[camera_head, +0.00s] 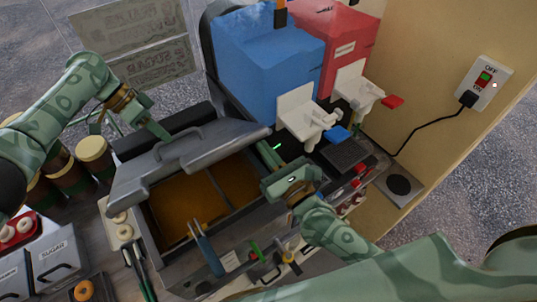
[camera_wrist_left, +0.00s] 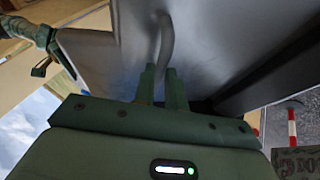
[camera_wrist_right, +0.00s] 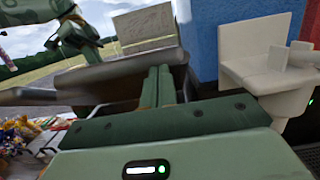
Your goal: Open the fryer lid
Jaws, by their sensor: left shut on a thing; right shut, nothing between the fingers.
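The fryer (camera_head: 150,232) is a grey metal box with golden-brown oil in two wells. Its grey lid (camera_head: 205,150) is raised and tilted over the back part of the fryer, leaving the oil in view. My left gripper (camera_head: 163,136) is shut on the lid handle (camera_wrist_left: 164,40), a curved grey bar that shows between the fingertips in the left wrist view. My right gripper (camera_head: 272,158) is shut and empty at the fryer's right side, near the lid's right end. Its closed fingers (camera_wrist_right: 158,85) point toward the fryer in the right wrist view.
Blue (camera_head: 262,65) and red (camera_head: 335,35) dispensers with white holders stand behind right. Blue-handled tongs (camera_head: 207,245) lean at the fryer's front. Brown jars (camera_head: 95,155) and sugar boxes (camera_head: 55,255) stand left. A wall switch (camera_head: 484,82) is at far right.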

